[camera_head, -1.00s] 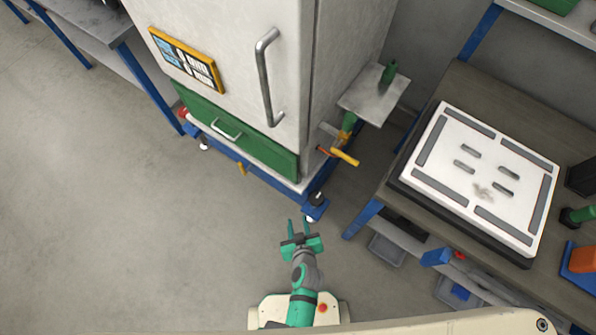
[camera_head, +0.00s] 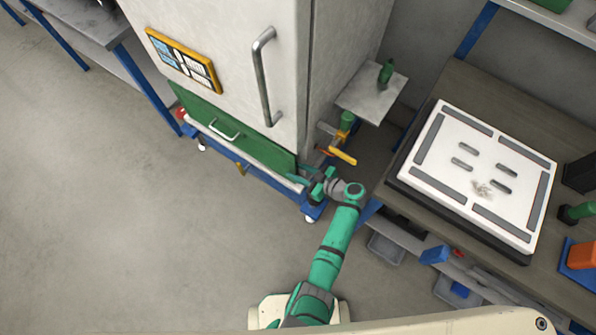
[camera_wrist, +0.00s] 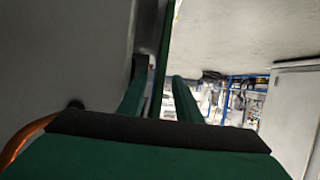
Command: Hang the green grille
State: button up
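The green grille (camera_head: 232,130) is a flat green panel with a small metal handle, low on the front of the white cabinet. My gripper (camera_head: 304,174) is at the grille's right end, with its fingers pointing left along it. In the wrist view, a thin dark green edge, which looks like the grille's (camera_wrist: 166,40), runs between the two green fingers of my gripper (camera_wrist: 162,82). A gap shows on both sides of that edge, so my gripper looks open around it. Contact at the fingertips is hard to make out.
The white cabinet (camera_head: 215,45) stands on a blue wheeled frame. A yellow-handled valve (camera_head: 342,156) and a small grey shelf (camera_head: 370,95) are just right of my gripper. A workbench with a white slotted plate (camera_head: 480,150) is farther right. Open floor (camera_head: 120,220) lies to the left.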

aim_at(283, 165)
jog(key=shift+x, duration=3.7)
grip_shut()
grip_release()
jog(key=v, duration=0.7)
jog(key=shift+s+d, duration=0.15)
jog(key=shift+d, duration=0.05)
